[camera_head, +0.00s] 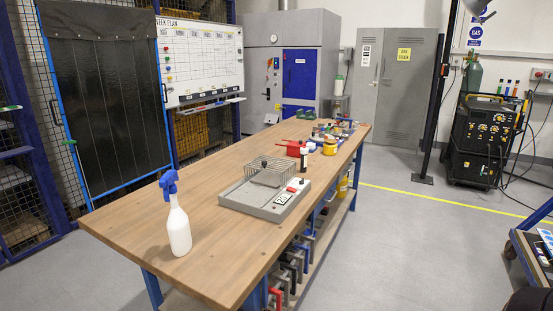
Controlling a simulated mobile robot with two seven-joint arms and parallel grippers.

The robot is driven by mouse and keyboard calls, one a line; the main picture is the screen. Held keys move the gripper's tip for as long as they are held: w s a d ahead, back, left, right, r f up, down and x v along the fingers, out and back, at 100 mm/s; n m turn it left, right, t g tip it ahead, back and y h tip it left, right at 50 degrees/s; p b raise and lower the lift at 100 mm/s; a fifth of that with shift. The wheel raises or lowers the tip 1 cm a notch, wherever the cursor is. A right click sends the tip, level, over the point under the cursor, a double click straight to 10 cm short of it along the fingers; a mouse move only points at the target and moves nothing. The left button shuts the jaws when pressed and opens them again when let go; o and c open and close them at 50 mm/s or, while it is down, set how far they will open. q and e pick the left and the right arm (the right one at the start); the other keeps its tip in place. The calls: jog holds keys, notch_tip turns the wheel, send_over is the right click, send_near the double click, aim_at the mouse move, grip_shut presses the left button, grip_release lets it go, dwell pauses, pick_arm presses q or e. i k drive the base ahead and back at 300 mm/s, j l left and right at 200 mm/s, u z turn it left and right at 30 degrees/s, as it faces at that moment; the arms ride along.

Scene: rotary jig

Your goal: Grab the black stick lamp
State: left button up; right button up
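A tall black pole (438,95) stands upright on the floor at the right, on a flat dark base (422,179). Its top is cut off by the upper edge of the view. A grey lamp head (478,7) shows at the top right; I cannot tell whether it joins the pole. A small dark upright cylinder (304,157) stands on the workbench behind the jig; it is too small to identify. Neither of my grippers is in view.
A long wooden workbench (125,222) fills the middle. It bears a spray bottle (179,229), a grey jig (236,199) with a wire cage, and small items at its far end. A black machine (485,140) stands right of the pole. Floor between bench and pole is clear.

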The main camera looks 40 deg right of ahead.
aim_at(303, 152)
jog(key=l+u, duration=0.4)
jog(key=l, duration=0.45)
jog(key=k+l+u, duration=0.1)
jog(key=l+u, duration=0.3)
jog(key=l, duration=0.4)
jog(key=k+l+u, duration=0.1)
jog(key=l, duration=0.35)
jog(key=k+l+u, duration=0.1)
jog(key=l, duration=0.35)
jog(key=k+l, duration=0.1)
jog(key=l, duration=0.3)
jog(key=k+l, duration=0.1)
jog(key=l, duration=0.35)
jog(key=k+l, duration=0.1)
jog(key=l, duration=0.3)
jog(key=k+l, duration=0.1)
jog(key=l, duration=0.35)
jog(key=u, duration=0.05)
